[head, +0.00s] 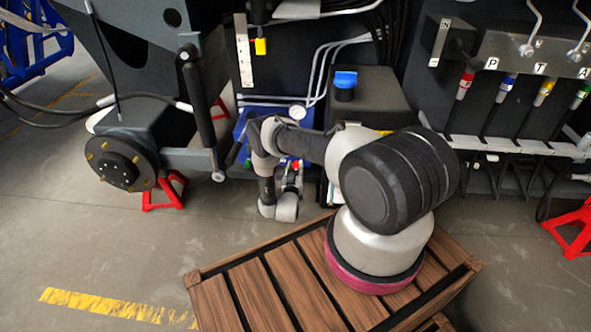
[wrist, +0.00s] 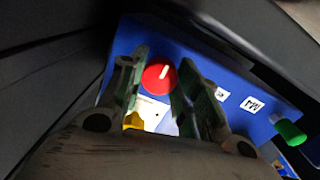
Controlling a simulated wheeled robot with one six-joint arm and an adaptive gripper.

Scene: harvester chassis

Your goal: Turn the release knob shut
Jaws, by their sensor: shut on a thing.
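The release knob, a round red knob (wrist: 158,77) with a white pointer line, sits on a blue panel (wrist: 238,85) in the wrist view. Its line points up and slightly right in the picture. My gripper (wrist: 161,70) has one finger on each side of the knob and is shut on it. The knob's lower edge and the finger contact are hard to make out. In the head view my gripper (head: 293,175) is low beside the blue unit (head: 243,122), and the knob cannot be clearly told there.
A green knob (wrist: 289,131) and a partly hidden yellow part (wrist: 133,120) are near the panel. Dark chassis walls close in at the left in the wrist view. A wheel hub (head: 122,165), red stands (head: 166,190) and a wooden slatted crate (head: 262,290) are around my arm.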

